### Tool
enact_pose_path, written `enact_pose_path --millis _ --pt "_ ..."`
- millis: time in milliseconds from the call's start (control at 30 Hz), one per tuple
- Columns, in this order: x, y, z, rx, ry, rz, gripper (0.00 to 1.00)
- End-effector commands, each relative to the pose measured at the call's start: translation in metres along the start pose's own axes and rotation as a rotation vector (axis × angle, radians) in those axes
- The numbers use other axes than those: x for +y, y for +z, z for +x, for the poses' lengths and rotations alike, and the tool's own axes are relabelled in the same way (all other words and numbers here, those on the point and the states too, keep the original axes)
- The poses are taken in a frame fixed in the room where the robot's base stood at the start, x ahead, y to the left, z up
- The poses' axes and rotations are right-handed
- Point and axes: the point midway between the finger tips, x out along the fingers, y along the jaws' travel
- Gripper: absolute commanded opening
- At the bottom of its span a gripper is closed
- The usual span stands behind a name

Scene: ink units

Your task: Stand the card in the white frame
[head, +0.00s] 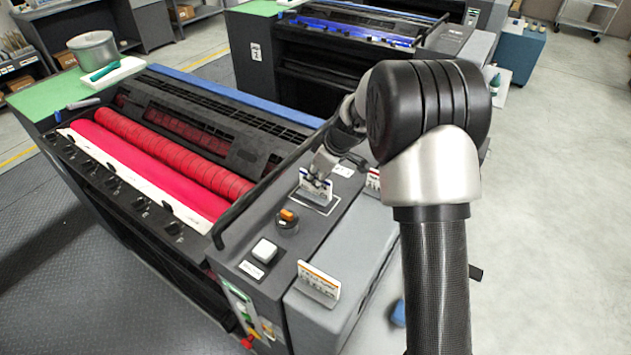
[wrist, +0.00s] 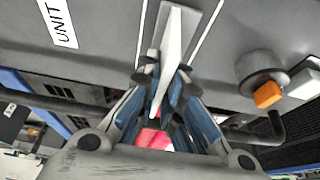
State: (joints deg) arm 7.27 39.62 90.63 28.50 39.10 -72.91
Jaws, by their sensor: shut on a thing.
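My gripper (head: 318,178) is shut on a white card (head: 311,190), which it holds upright by the top. In the wrist view the card (wrist: 172,58) shows nearly edge-on between the fingertips (wrist: 165,82). The white frame (head: 322,212) is a thin white outline on the dark console top. The card is over the frame in the head view. In the wrist view the frame's white lines (wrist: 208,32) run on both sides of the card. I cannot tell whether the card's lower edge touches the surface.
A knob with an orange grip (head: 287,215) and a white button (head: 264,251) stand in front of the frame. An orange-striped card (head: 319,283) stands on the grey box. A red-marked card (head: 373,179) is partly behind my arm. Red rollers (head: 160,155) lie left.

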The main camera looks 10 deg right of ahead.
Motion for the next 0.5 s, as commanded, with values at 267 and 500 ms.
enact_pose_path --millis 267,500 --pt "0.0002 0.0008 0.0025 0.001 0.001 0.0 0.0" --pt "0.0001 0.0019 0.0051 0.001 0.001 0.0 0.13"
